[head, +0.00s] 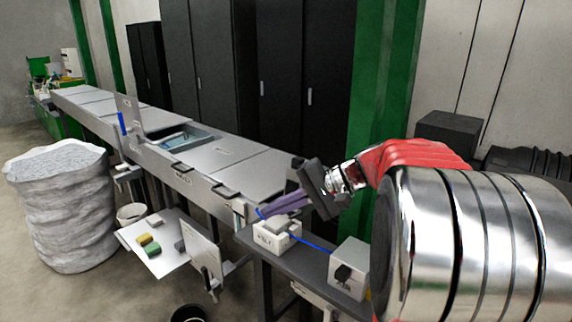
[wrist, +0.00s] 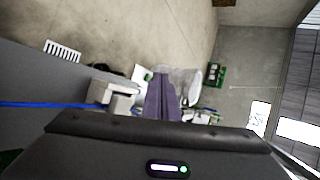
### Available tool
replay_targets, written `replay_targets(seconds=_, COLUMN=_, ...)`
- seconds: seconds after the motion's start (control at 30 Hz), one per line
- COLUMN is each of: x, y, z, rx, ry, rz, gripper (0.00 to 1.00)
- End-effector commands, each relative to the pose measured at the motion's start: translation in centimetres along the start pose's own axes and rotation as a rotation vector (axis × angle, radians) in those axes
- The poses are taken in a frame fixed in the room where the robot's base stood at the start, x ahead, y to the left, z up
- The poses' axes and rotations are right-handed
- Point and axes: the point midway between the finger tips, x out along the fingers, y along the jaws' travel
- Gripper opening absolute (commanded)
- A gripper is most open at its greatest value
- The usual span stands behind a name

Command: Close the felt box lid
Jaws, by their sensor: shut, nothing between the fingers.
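A long grey bench has an open compartment (head: 180,138) with some blue inside. A flat grey lid (head: 128,112) stands upright at its left end, with a blue strip beside it. I cannot read whether this is the felt box. My gripper (head: 268,210) has purple fingers, shut and empty, above a small white labelled box (head: 268,241) on the near grey table, well right of the upright lid. In the wrist view the shut fingers (wrist: 163,80) point away from me, with a white box (wrist: 112,92) to their left.
A blue cable (head: 318,243) runs from the small box to a larger white box (head: 350,268). A white tray (head: 160,245) with coloured blocks sits lower left. A big white sack (head: 62,215) stands on the floor. Dark cabinets (head: 300,80) and a green post (head: 385,90) stand behind.

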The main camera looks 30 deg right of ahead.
Motion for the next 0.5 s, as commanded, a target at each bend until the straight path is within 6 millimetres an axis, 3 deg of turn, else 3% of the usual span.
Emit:
replay_targets(seconds=0.03, x=-1.0, y=0.3, z=-1.8, rx=0.025, ry=0.012, rz=-0.045, gripper=0.00)
replay_targets(seconds=0.2, x=-4.9, y=0.5, z=-7.2, rx=0.075, ry=0.056, rz=-0.214, gripper=0.00)
replay_targets(seconds=0.5, x=-13.9, y=3.3, z=-15.4, rx=0.114, ry=0.168, rz=-0.506, gripper=0.00)
